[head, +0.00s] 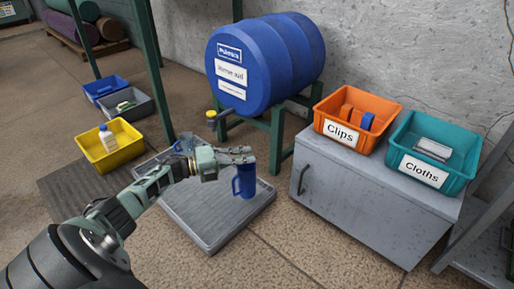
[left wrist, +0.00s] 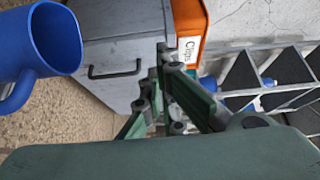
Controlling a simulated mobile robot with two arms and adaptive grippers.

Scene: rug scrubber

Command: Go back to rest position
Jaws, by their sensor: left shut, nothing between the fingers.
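My left gripper (head: 238,155) reaches in from the left in the head view. It is shut and empty, above the grey ridged tray on the floor. A blue jug (head: 246,181) with a handle is just below and right of its fingertips in the head view. In the left wrist view the blue jug (left wrist: 42,42) fills the upper left, beside the shut fingers (left wrist: 163,75). Whether the fingers touch the jug I cannot tell. My right gripper is not in view.
A grey ridged tray (head: 205,222) lies below a blue barrel (head: 262,62) on a green stand. A yellow bin (head: 113,153) with a white bottle sits at left.

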